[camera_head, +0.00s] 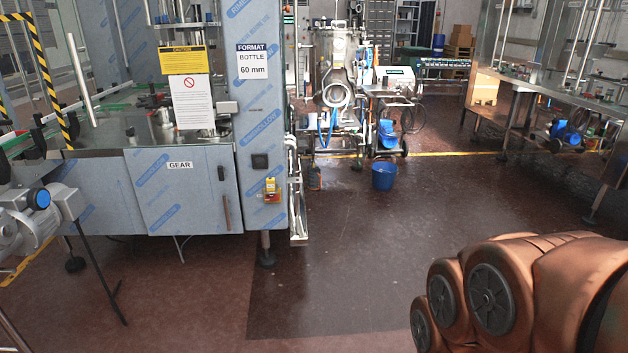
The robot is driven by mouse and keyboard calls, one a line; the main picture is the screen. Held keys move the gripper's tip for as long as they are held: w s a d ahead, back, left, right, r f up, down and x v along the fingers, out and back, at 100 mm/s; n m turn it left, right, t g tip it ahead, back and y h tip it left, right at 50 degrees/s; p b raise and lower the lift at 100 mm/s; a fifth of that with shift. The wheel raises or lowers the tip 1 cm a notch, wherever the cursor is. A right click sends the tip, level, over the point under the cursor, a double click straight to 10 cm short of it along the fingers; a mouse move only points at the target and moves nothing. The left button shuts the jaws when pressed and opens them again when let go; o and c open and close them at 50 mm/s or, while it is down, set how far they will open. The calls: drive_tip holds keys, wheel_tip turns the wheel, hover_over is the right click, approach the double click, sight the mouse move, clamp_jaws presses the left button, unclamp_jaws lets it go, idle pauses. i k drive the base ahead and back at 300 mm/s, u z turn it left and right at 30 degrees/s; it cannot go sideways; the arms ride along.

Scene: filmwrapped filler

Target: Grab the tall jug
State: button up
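I cannot make out a tall jug in the head view. A small orange-brown upright object (315,178) stands on the floor beside the filler machine's right foot, but it is too small to tell what it is. A blue bucket (384,177) stands on the floor at the middle back. Copper-coloured rounded links of my own arm fill the lower right corner. My gripper is outside the picture.
A film-wrapped filler machine (190,190) with a "GEAR" door fills the left. A steel vessel on a wheeled frame (338,95) stands at the back. Steel machinery (545,85) lines the right. The dark floor (370,240) between them is clear.

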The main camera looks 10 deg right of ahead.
sight(314, 177)
drive_tip(key=z, duration=0.15)
drive_tip(key=i, duration=0.65)
drive_tip(key=z, duration=0.5)
drive_tip(key=i, duration=1.8)
drive_tip(key=z, duration=0.25)
drive_tip(key=i, duration=1.9)
drive_tip(key=u, duration=0.75)
drive_tip(key=i, duration=1.75)
drive_tip(key=u, duration=1.2)
drive_tip(key=i, duration=0.8)
drive_tip(key=u, duration=0.25)
